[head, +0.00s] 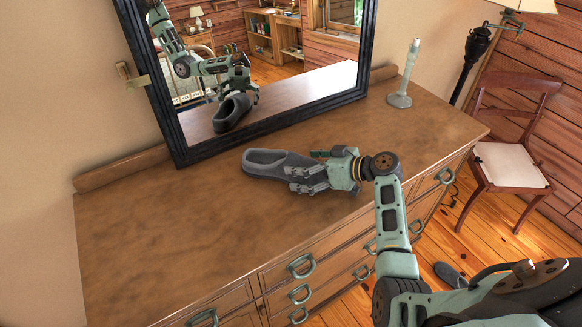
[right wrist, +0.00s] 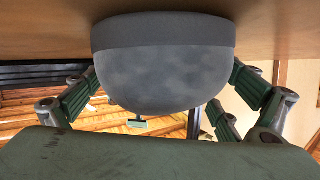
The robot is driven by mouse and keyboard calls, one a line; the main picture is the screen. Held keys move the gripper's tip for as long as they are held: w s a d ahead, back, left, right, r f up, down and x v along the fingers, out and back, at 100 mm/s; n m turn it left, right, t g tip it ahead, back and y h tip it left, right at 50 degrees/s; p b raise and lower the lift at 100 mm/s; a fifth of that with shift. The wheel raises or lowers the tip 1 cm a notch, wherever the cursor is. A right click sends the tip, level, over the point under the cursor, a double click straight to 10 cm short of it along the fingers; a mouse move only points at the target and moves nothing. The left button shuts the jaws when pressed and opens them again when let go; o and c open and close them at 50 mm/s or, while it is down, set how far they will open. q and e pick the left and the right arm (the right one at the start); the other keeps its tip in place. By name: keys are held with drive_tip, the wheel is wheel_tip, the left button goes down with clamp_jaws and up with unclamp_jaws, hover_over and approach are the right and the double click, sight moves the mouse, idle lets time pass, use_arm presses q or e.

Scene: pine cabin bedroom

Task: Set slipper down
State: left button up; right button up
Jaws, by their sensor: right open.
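A grey slipper (head: 280,166) rests on the brown wooden dresser top (head: 190,230), just in front of the mirror. Its open end points left in the head view. My right gripper (head: 310,173) is at the slipper's right end, low over the dresser. In the right wrist view the slipper's rounded end (right wrist: 163,65) lies against the dresser surface. The fingers stand on both sides of it, spread apart, with gaps visible beside the slipper. My left gripper is not in view.
A black-framed mirror (head: 180,133) leans at the back and reflects the arm and slipper. A pale green candlestick (head: 402,90) stands at the back right. A second dark slipper (head: 450,275) lies on the floor near a chair (head: 510,165). The left dresser top is clear.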

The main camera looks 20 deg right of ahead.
sight(297, 156)
drive_tip(key=c, duration=1.5)
drive_tip(key=shift+r, duration=0.1)
drive_tip(key=shift+d+r+b, duration=0.1)
drive_tip(key=shift+r+b, duration=0.25)
drive_tip(key=shift+r, duration=0.1)
wheel_tip(297, 156, up, 3)
drive_tip(key=shift+f+b, duration=0.2)
drive_tip(key=shift+b, duration=0.4)
drive_tip(key=a+r+b+v, duration=0.1)
drive_tip(key=r+b+v, duration=0.15)
drive_tip(key=v, duration=0.95)
drive_tip(key=s+a+n+g+y, duration=0.1)
drive_tip(key=s+a, duration=0.3)
drive_tip(key=a, duration=0.1)
drive_tip(key=s+a+n+g, duration=0.1)
drive_tip(key=s+a, duration=0.3)
drive_tip(key=a, duration=0.2)
drive_tip(key=s+a+n+g+y+b, duration=0.1)
drive_tip(key=s+a, duration=0.2)
drive_tip(key=a, duration=0.2)
drive_tip(key=shift+s+a+f+y, duration=0.15)
drive_tip(key=shift+s+a+y, duration=0.15)
drive_tip(key=shift+s, duration=0.1)
